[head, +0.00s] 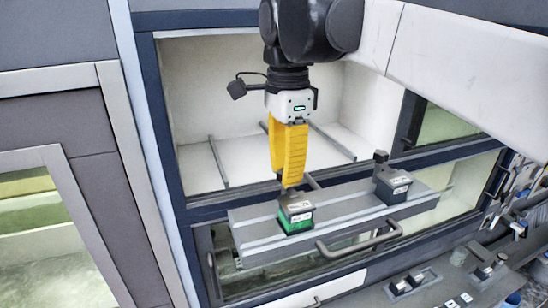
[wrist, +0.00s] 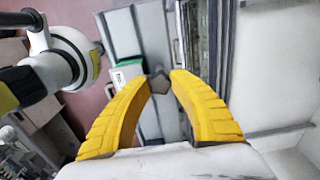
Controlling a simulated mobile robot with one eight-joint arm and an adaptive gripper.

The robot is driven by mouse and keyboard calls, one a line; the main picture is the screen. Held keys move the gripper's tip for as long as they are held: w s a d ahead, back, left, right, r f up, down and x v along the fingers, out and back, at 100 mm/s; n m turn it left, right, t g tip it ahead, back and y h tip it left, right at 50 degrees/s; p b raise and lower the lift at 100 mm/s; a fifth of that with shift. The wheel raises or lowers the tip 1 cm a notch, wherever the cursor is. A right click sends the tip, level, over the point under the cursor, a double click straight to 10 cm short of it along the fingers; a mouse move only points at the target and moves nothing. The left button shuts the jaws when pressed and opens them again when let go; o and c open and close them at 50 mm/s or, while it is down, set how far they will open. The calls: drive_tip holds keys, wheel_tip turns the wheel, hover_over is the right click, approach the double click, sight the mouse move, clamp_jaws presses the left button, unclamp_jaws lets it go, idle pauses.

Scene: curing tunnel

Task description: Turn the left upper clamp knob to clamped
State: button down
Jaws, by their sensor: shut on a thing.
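My gripper (head: 290,183) has yellow fingers and points down at the left clamp on the grey ledge (head: 340,207). My gripper is shut on this knob. In the head view the fingertips hide most of the knob. The right clamp (head: 392,185) is a dark block with its own upright knob (head: 380,156); nothing touches it.
A grey bar handle (head: 360,242) sticks out in front of the ledge. Behind the ledge is an open pale chamber (head: 215,110) with thin rails. A panel with dark knobs (head: 408,283) lies at the lower right, with tools hanging beyond it.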

idle(0.3)
drive_tip(key=c, duration=1.1)
unclamp_jaws()
drive_tip(key=shift+c, duration=0.2)
wheel_tip(320, 180, up, 12)
